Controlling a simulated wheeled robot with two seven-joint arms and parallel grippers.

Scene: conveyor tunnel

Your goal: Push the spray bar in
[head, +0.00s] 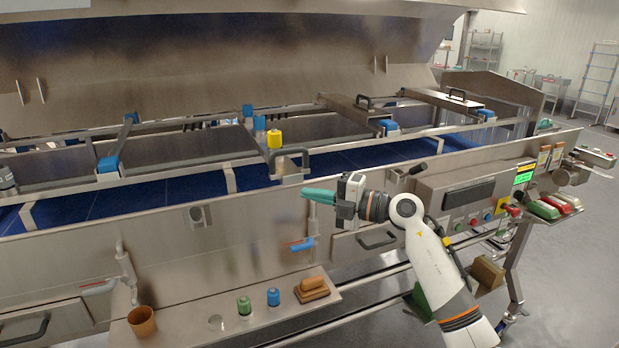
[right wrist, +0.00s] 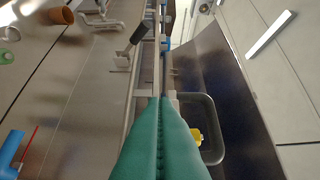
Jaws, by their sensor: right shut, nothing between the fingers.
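The spray bar shows in the head view as a rail across the blue belt, with blue and yellow caps and a dark U-shaped handle (head: 289,153) at its near end. The handle also shows in the right wrist view (right wrist: 216,125), just right of the fingers, with a yellow cap (right wrist: 196,137) inside its outline. My right gripper (head: 305,193) has teal fingers, shut and empty, pointing left below the handle. In the right wrist view the fingers (right wrist: 165,100) reach up the middle, and a gap to the handle cannot be judged. My left gripper is not in view.
A metal side rail runs along the blue belt (head: 150,197). A blue-handled valve (head: 302,244) stands below my right gripper. A shelf (head: 190,318) holds a brown cup (head: 142,320), green and blue caps and brown blocks. A control box (head: 470,190) is at the right.

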